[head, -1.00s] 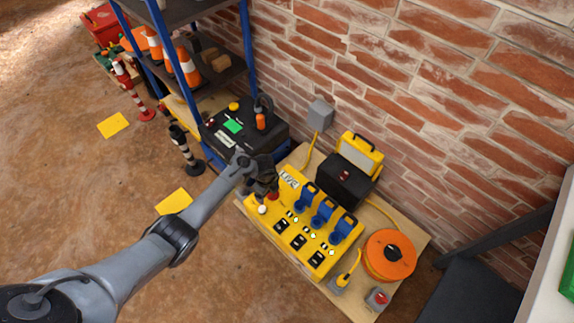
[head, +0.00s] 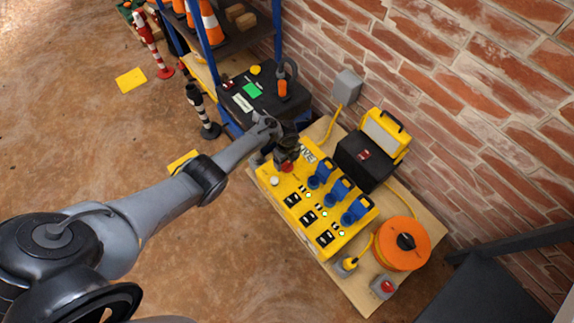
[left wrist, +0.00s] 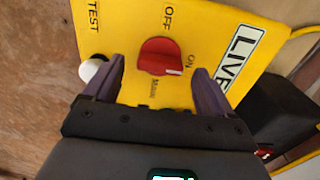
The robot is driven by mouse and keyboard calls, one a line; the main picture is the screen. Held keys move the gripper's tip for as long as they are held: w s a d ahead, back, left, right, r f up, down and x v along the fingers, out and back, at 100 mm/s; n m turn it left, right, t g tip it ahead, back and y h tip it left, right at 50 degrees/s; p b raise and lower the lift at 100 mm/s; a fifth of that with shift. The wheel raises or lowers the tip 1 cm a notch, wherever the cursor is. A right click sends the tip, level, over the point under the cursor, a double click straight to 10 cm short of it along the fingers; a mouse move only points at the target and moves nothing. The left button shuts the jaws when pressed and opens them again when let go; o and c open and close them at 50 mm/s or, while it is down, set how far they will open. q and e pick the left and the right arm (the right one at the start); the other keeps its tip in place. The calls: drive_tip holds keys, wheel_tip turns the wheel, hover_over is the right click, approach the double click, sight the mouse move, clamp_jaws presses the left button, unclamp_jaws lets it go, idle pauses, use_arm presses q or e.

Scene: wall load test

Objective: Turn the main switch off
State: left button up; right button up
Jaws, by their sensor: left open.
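The main switch is a red rotary knob (left wrist: 158,57) on a yellow panel (left wrist: 140,15) with OFF, ON and MAIN labels. Its white mark points towards ON. In the head view the knob (head: 287,168) shows just below my left gripper (head: 285,155), at the upper left end of the panel (head: 352,232). In the left wrist view my left gripper (left wrist: 158,76) is open, with one finger on each side of the knob and a visible gap to it. My right gripper is not in view.
A white button (left wrist: 93,71) marked TEST sits close to the left finger. Blue plugs (head: 341,190) and black breakers (head: 308,219) fill the panel. A black box (head: 364,160) and orange reel (head: 402,244) stand on the wooden bench (head: 352,287) by the brick wall.

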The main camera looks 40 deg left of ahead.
use_arm(q)
drive_tip(key=shift+f+b, duration=0.4)
drive_tip(key=shift+f, duration=0.45)
drive_tip(key=shift+c, duration=0.3)
drive_tip(key=c, duration=1)
